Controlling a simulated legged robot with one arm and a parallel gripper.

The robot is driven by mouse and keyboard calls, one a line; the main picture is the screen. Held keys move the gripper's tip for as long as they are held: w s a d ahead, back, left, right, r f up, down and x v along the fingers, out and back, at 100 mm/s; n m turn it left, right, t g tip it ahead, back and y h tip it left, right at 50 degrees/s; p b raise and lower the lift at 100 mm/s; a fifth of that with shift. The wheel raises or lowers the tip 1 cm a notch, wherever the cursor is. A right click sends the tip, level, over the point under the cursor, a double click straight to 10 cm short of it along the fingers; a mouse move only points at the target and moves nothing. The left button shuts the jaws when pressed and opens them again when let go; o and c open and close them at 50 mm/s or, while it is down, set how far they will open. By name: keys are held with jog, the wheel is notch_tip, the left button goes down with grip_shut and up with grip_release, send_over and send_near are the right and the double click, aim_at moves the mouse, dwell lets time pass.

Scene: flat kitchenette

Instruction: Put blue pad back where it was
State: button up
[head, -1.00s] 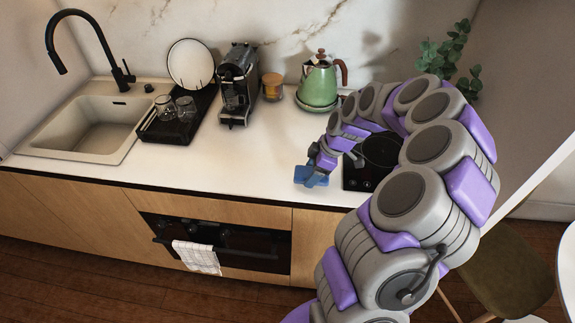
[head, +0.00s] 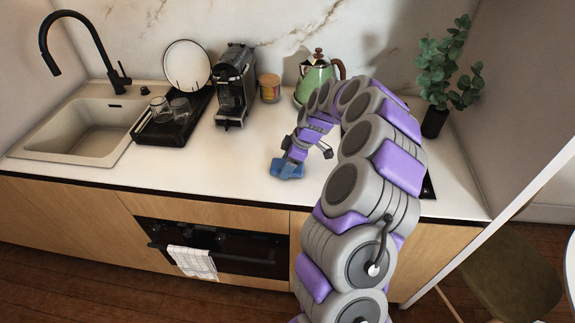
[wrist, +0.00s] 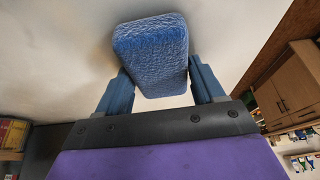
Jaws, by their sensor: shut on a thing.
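The blue pad (head: 287,168) is a small textured block at the end of my arm, over the white counter near its front edge. My gripper (head: 287,160) is shut on it. In the wrist view the pad (wrist: 150,52) sits between the two blue fingers of my gripper (wrist: 160,82), which press on its sides. In the head view I cannot tell whether the pad touches the counter or is just above it.
The white counter (head: 235,165) is clear left of the pad. Behind stand a coffee machine (head: 235,85), a jar (head: 269,88) and a green kettle (head: 314,78). A black drying rack (head: 180,125) and sink (head: 85,130) are at left. My arm mostly hides the cooktop (head: 428,188).

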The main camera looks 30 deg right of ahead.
jog(key=o, duration=1)
jog(key=shift+a, duration=0.25)
jog(key=shift+d, duration=0.1)
